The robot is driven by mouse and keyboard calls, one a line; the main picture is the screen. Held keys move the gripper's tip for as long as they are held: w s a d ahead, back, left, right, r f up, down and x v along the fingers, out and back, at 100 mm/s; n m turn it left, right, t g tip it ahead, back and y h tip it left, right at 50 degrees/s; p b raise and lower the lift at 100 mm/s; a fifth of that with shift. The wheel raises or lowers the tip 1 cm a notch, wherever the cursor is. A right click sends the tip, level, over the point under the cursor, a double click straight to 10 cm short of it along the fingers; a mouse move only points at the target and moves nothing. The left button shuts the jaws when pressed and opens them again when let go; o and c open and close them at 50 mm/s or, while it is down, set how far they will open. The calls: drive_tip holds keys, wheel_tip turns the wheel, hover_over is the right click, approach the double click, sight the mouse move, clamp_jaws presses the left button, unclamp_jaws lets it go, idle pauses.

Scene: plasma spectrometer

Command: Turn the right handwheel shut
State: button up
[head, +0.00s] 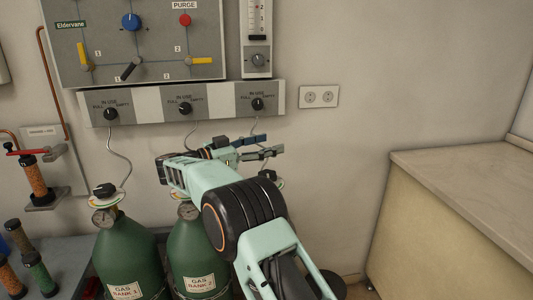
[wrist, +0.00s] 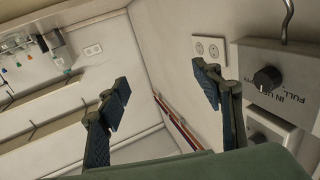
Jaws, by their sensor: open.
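Three gas bottles stand in a row, and a small black handwheel (head: 268,175) at the right end is mostly hidden behind my arm. Only a dark piece of it and a pale collar show, so I cannot tell how far it is turned. My gripper (head: 268,146) is in front of the wall, just above this handwheel in the picture, with its fingers pointing right. Its two fingers are spread and empty in the wrist view (wrist: 160,82). I see no handwheel between or beside them in that view.
The left bottle (head: 125,258) and middle bottle (head: 190,250) are green with gauges. The changeover panel (head: 225,104) with black knobs runs along the wall above, with thin hoses below it. A wall socket (head: 319,97) and a bench (head: 450,215) are on the right.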

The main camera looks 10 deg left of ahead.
drive_tip(key=w+d+r+n+t+y+b, duration=0.1)
drive_tip(key=w+d+r+n+t, duration=0.1)
drive_tip(key=w+d+r+t, duration=0.3)
drive_tip(key=w+d+r+n+t+y, duration=0.1)
drive_tip(key=w+d+r+n+t, duration=0.2)
drive_tip(key=r+t, duration=0.45)
drive_tip(key=s+f+n+g+y+b, duration=0.1)
drive_tip(key=s+f+n+g+y, duration=0.6)
drive_tip(key=f+y, duration=0.55)
drive_tip(key=s+f+n+g+y+b, duration=0.2)
drive_tip(key=s+f+n+g+y, duration=0.4)
drive_tip(key=f+n+y, duration=0.6)
drive_tip(key=w+a+m, duration=0.1)
drive_tip(key=a, duration=0.1)
drive_tip(key=w+a+m+t+y, duration=0.1)
drive_tip(key=w+a, duration=0.1)
drive_tip(key=a, duration=0.1)
drive_tip(key=w+a+r+m, duration=0.1)
drive_tip(key=w+a, duration=0.1)
drive_tip(key=shift+w+a+y+b, duration=0.1)
drive_tip(key=shift+a+y+b, duration=0.2)
drive_tip(key=shift+a+y, duration=0.1)
drive_tip(key=shift+c, duration=0.2)
